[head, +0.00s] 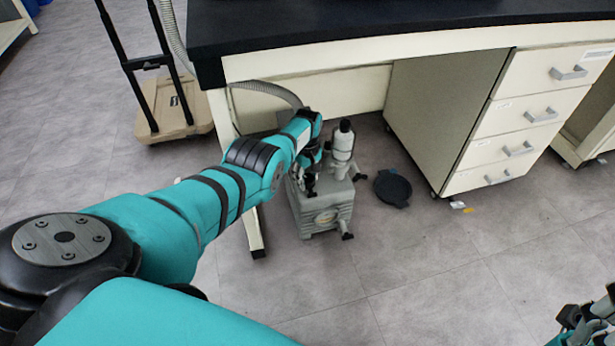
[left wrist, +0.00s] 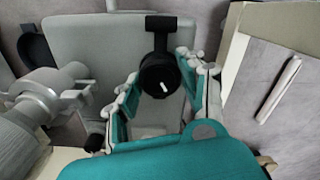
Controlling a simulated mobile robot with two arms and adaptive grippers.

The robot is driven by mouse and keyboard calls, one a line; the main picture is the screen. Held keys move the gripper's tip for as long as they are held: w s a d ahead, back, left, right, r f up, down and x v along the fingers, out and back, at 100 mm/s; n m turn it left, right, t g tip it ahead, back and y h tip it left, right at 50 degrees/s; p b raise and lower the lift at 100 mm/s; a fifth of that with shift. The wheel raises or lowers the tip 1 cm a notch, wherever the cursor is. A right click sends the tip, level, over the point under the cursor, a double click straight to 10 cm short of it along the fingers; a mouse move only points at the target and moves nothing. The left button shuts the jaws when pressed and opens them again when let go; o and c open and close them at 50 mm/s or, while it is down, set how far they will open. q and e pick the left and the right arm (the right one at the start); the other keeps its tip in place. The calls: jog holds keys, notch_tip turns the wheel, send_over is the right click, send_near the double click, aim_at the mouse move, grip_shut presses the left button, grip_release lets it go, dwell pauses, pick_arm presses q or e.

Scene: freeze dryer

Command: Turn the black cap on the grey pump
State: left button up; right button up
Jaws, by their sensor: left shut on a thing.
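The grey pump (head: 325,212) stands on the floor under the bench, and its grey body (left wrist: 95,60) fills the middle of the left wrist view. The black cap (left wrist: 157,82) is round with a white mark, and a black bar rises from it in that view. My left gripper (left wrist: 160,72) has its fingers on either side of the cap and is shut on it. In the head view this gripper (head: 308,185) is at the pump's top left and hides the cap. My right gripper (head: 588,322) shows only partly at the bottom right corner, its jaws unclear.
A light cylinder with a dark top (head: 343,145) rises from the pump. A black round lid (head: 393,188) lies on the floor to its right. The bench (head: 330,45) and drawer cabinet (head: 515,125) stand behind. A trolley (head: 172,108) is at the upper left. The front floor is clear.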

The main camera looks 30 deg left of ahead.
aim_at(307, 178)
pick_arm(q)
jog(key=shift+n, duration=1.2)
jog(key=o, duration=1.2)
jog(key=shift+r, duration=0.8)
notch_tip(307, 178, up, 10)
jog(key=shift+r, duration=0.2)
